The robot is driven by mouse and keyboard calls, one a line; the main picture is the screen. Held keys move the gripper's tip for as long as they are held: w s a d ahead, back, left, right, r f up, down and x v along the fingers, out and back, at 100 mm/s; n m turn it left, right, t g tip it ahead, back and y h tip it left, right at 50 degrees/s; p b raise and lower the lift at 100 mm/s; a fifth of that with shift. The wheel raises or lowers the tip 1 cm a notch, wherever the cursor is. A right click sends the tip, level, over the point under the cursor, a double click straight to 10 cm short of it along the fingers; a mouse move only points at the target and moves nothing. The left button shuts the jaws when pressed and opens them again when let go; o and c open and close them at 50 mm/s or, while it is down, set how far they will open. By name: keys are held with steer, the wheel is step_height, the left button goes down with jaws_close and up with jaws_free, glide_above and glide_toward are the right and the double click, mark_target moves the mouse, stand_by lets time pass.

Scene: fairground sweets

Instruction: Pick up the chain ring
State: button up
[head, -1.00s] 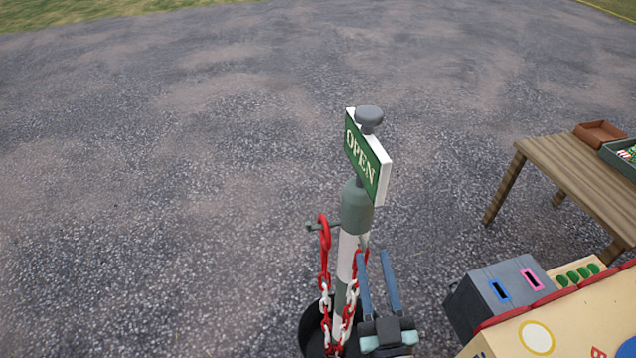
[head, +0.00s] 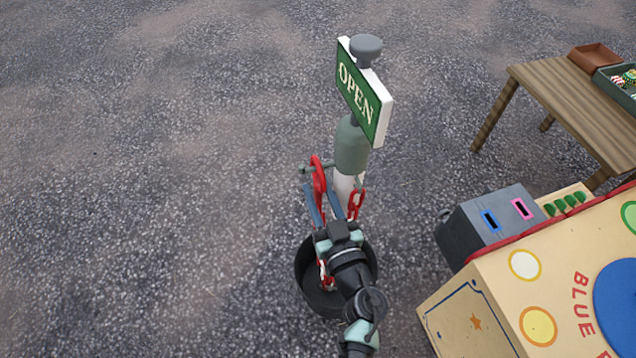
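The red chain ring (head: 319,176) hangs at a short peg (head: 306,169) on the left side of the post (head: 351,147). Red and white chain (head: 356,203) hangs beside the post, mostly hidden behind my arm. My gripper (head: 319,190) is in front of the post with its two blue fingers spread. The fingertips reach up on either side of the ring's lower part in the picture. I cannot tell whether they touch it. The ring's lower end is partly hidden by the gripper.
The post carries a green OPEN sign (head: 357,92) and stands in a round black base (head: 305,273). To the right are a grey box with two slots (head: 482,232), a cream game board (head: 560,290) and a wooden table (head: 565,105) with trays. The ground at left is clear.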

mark_target(314, 180)
steer(key=b+x, duration=0.1)
steer(key=x, duration=0.2)
steer(key=shift+w+f, duration=0.1)
steer(key=shift+w, duration=0.2)
jaws_close()
